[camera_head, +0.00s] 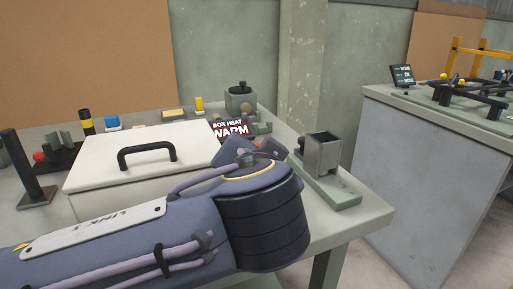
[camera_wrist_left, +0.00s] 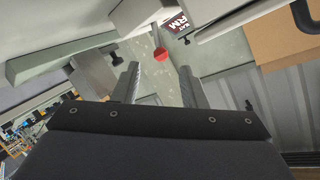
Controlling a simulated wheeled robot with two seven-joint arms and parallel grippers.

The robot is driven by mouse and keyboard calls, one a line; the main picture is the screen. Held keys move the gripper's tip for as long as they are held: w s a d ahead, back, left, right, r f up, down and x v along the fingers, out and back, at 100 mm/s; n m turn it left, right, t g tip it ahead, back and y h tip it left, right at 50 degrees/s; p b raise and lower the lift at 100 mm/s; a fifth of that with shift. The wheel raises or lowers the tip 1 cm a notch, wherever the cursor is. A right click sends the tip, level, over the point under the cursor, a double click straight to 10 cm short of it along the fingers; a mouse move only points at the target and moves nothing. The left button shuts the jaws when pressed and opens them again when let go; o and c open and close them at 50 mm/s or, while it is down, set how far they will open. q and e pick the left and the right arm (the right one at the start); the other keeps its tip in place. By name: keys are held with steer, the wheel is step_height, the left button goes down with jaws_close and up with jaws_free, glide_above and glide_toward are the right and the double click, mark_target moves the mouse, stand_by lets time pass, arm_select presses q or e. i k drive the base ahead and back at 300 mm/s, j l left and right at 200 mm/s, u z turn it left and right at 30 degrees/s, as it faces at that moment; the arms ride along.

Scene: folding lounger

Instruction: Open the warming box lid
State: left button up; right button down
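The warming box's pale lid (camera_head: 105,158) lies flat and looks closed, with a black bar handle (camera_head: 145,153) on top. Part of a black handle (camera_wrist_left: 304,16) also shows at the top right of the left wrist view. My left arm crosses the front of the box in the head view and hides its right front part. My left gripper (camera_wrist_left: 158,72) is open, its two fingers apart with nothing seen between them. A red ball knob (camera_wrist_left: 160,54) appears just beyond the fingertips; I cannot tell its distance. My right gripper is not in view.
A dark "BOX HEAT WARM" display (camera_head: 231,128) stands right of the lid. A grey open-topped holder (camera_head: 322,152) stands at the table's right end. A black post (camera_head: 27,170) is at the left. Several small items line the back. A second bench (camera_head: 430,140) stands right, across a gap.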

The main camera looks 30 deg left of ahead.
mark_target(109, 159)
steer(key=k+l, duration=0.75)
steer(key=k, duration=0.15)
